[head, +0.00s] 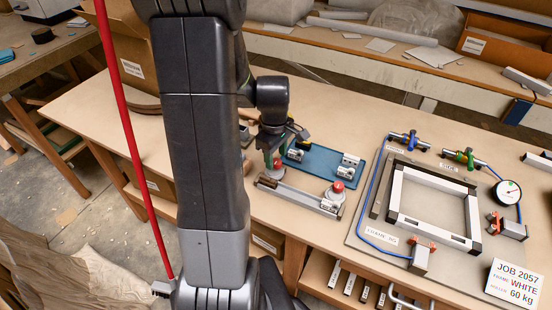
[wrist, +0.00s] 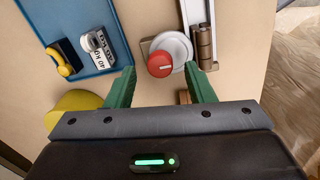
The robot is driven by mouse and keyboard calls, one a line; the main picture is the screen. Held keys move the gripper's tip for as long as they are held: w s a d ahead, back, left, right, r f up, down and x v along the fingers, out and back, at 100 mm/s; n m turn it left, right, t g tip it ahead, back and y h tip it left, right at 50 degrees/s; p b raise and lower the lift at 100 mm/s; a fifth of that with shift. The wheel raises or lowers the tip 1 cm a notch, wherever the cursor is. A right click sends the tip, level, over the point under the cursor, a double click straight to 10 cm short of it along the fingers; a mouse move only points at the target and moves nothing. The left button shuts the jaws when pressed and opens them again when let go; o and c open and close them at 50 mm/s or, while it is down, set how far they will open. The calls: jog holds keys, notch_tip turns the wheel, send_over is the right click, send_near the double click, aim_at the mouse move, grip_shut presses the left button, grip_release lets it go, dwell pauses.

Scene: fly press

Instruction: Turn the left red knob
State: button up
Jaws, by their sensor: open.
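In the head view, the left red knob (head: 275,163) is small and partly hidden beside my gripper (head: 271,154). A second red knob (head: 338,186) sits on a round white base at the right end of the pale bar (head: 300,196). In the wrist view, one red knob (wrist: 160,64) with a white mark sits on a round white base (wrist: 178,46). My gripper (wrist: 160,69) is open there, with one green finger to each side of this knob. Both fingers look apart from it; their height relative to it is unclear.
A blue tray (head: 312,165) with small labelled blocks lies close behind the bar; its edge shows in the wrist view (wrist: 114,68). A yellow object (wrist: 76,104) lies left of my gripper. To the right stand a white frame (head: 397,191), coloured valves and a gauge (head: 508,191).

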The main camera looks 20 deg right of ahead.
jog(key=shift+f, duration=0.8)
jog(key=shift+c, duration=0.4)
jog(key=c, duration=0.9)
